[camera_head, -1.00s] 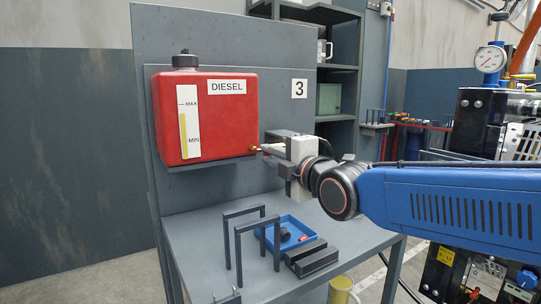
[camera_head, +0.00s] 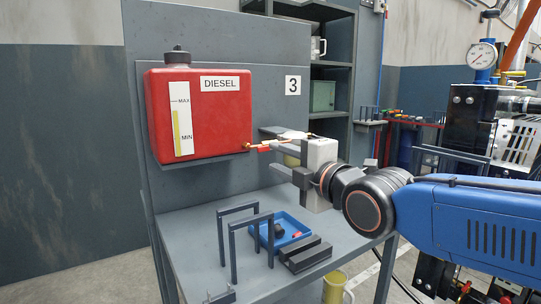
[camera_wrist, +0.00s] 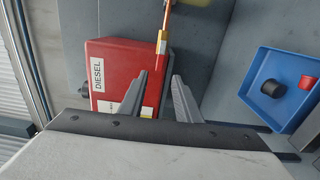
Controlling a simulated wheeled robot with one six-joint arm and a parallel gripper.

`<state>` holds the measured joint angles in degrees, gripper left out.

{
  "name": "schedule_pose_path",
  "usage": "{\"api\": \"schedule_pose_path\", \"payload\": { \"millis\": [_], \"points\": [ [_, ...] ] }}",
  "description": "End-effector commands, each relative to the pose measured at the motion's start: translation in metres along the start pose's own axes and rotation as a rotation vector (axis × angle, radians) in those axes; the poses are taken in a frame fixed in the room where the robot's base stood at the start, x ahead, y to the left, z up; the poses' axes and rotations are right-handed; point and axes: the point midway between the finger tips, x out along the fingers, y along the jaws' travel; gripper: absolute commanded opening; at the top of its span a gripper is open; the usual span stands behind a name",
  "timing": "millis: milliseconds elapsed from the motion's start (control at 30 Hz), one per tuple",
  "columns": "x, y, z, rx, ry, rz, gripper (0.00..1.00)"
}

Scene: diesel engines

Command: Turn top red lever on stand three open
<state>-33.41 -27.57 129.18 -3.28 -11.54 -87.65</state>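The red diesel tank (camera_head: 198,112) with a black cap is mounted on the grey panel marked 3. A brass valve fitting (camera_head: 248,146) comes out of its lower right side. A small red lever (camera_head: 264,149) appears to lie along the line there; its exact angle is hard to tell. The fingers (camera_wrist: 160,75) stand apart in the wrist view.
Below is the grey bench (camera_head: 198,232) with two dark bar frames (camera_head: 234,220). A blue tray (camera_head: 258,240) holds a black and a red part. Dark blocks (camera_head: 306,253) lie beside it. A yellow mug-like container (camera_head: 334,288) stands lower right. Shelves rise behind.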

Motion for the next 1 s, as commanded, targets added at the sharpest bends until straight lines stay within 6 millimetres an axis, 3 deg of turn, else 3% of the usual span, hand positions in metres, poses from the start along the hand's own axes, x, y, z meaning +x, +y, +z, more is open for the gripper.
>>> {"api": "schedule_pose_path", "payload": {
  "millis": [600, 1000],
  "points": [
    [-0.088, 0.001, 0.0, -0.002, 0.0, 0.002, 0.3],
    [-0.106, -0.001, 0.0, 0.0, -0.001, -0.001, 0.3]
  ]
}}
